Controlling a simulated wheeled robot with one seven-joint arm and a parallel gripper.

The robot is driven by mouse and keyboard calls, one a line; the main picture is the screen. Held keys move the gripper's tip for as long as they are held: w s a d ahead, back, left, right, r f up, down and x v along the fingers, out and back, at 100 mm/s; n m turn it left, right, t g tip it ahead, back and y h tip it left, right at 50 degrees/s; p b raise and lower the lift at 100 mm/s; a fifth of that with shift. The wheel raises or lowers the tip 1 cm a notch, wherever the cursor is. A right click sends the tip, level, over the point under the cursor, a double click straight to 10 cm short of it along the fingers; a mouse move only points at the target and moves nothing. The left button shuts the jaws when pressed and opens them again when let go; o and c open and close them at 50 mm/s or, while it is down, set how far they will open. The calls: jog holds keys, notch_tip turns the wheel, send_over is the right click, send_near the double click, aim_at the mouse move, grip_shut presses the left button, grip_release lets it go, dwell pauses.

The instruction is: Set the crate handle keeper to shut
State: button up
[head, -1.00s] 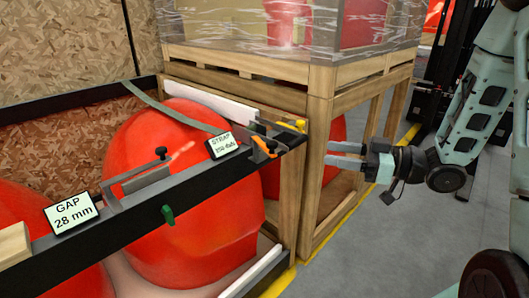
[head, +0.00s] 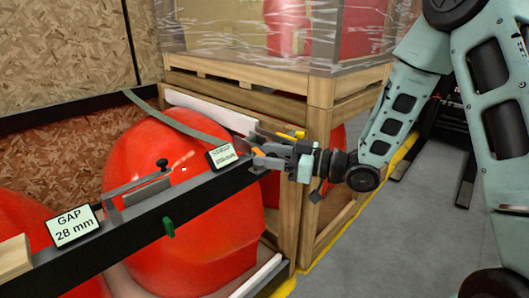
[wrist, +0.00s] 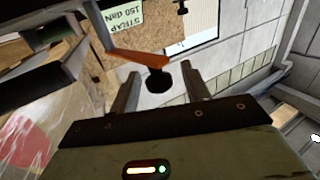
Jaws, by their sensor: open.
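An orange lever (head: 257,152) sits on the right end of the black crate rail, beside the STRAP sign (head: 221,157). In the wrist view the orange lever (wrist: 140,57) ends in a black knob (wrist: 158,80). My gripper (head: 260,148) is open at that rail end, partly covering the lever. In the wrist view my gripper's (wrist: 159,70) two fingers stand on either side of the knob, and I see no grip on it. No label marks the keeper, so I cannot tell for sure that this lever is it.
The black rail (head: 135,229) carries a GAP sign (head: 73,227), a grey bracket with a black knob (head: 162,164) and a green tab (head: 168,228). Large red nosecones (head: 190,240) fill the crate. A wooden crate frame (head: 318,120) stands close behind my gripper.

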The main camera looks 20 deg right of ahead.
jog(key=shift+w+a, duration=0.45)
jog(key=shift+a, duration=0.15)
grip_shut()
jog(key=shift+d, duration=0.1)
